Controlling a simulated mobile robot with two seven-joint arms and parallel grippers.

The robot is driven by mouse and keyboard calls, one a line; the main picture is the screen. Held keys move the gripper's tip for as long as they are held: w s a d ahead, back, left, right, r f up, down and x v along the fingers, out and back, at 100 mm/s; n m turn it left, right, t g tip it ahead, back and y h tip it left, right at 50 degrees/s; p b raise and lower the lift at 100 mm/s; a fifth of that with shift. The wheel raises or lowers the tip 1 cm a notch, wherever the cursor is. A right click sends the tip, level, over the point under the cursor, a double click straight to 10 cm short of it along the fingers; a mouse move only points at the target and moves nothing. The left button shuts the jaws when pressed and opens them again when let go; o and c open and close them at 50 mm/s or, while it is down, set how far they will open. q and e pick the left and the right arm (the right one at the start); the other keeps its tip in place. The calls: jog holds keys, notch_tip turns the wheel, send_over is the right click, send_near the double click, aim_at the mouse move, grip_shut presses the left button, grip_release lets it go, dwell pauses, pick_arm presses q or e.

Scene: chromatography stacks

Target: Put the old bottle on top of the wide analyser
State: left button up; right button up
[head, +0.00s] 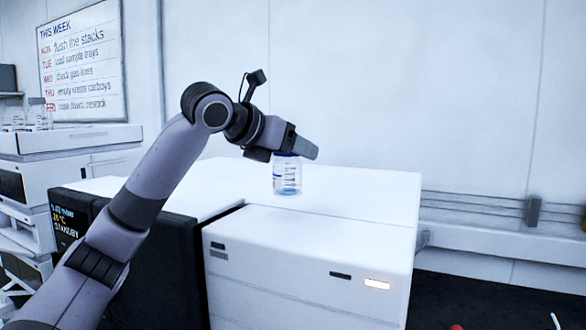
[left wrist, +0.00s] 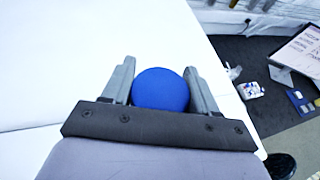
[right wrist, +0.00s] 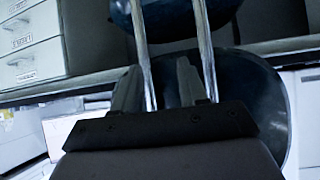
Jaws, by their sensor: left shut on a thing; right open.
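A clear bottle (head: 287,178) with blue graduation marks and a blue cap stands upright at the white top of the wide analyser (head: 365,190). My left gripper (head: 290,150) is above it and shut on its cap. In the left wrist view the round blue cap (left wrist: 160,89) sits between the two fingers (left wrist: 160,85), with the white top around it. I cannot tell whether the bottle's base touches the top. My right gripper (right wrist: 165,85) shows only in the right wrist view, open and empty, with a dark stool-like seat (right wrist: 245,100) and metal legs beyond it.
A dark-sided unit with a display (head: 65,222) stands left of the analyser. Other stacked white instruments (head: 80,140) with glass bottles (head: 38,114) are at the far left. The analyser top right of the bottle is clear. Drawers (right wrist: 32,42) show in the right wrist view.

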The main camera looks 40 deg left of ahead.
aim_at(293, 167)
pick_arm(q)
jog(key=shift+f, duration=1.85)
jog(key=shift+f, duration=0.1)
jog(key=o, duration=1.1)
jog(key=shift+f, duration=0.1)
jog(key=shift+r, duration=0.2)
jog(key=b+v, duration=0.1)
jog(key=v, duration=1.1)
